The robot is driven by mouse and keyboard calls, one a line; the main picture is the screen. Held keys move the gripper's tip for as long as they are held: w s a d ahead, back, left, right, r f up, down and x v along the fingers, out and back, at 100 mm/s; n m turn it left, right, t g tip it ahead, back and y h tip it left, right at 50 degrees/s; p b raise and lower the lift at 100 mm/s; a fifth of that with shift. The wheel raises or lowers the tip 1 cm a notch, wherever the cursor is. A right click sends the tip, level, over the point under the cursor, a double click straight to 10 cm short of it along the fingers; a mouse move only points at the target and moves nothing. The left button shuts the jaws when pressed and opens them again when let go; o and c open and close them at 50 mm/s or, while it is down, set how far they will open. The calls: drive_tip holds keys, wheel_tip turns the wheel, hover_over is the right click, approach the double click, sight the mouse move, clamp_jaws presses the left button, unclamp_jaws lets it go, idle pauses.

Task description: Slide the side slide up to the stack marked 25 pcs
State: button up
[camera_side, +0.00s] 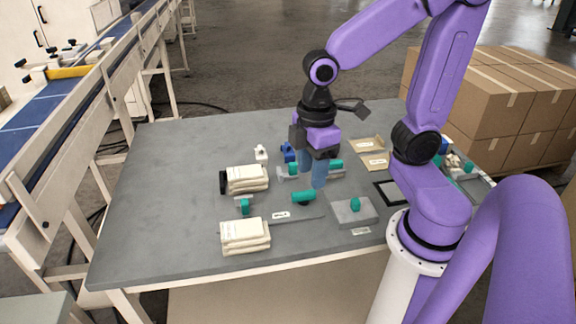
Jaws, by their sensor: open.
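Two cream stacks lie on the grey table (160,225): a back stack (246,179) with a black piece at its left end, and a front stack (244,235) near the front edge. Their markings are too small to read, so I cannot tell which is marked 25 pcs. Several teal-handled fittings are near them: a small one (244,206) between the stacks, and a teal cylinder (303,197) to their right. I cannot tell which is the side slide. My gripper (312,172) points down with blue fingers apart, above or behind the teal cylinder, holding nothing visible.
A grey block with a teal knob (354,211) stands right of the cylinder. A white label (281,215) lies near a thin bar. Clear-and-teal fittings (335,165) and a tan tray (369,154) are behind. The table's left side is free.

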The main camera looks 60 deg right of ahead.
drive_tip(key=w+d+m, duration=0.1)
drive_tip(key=w+d, duration=0.6)
drive_tip(key=w, duration=0.4)
drive_tip(key=m, duration=0.2)
approach(292, 164)
wheel_tip(292, 164, down, 10)
drive_tip(key=shift+w+f, duration=0.1)
clamp_jaws()
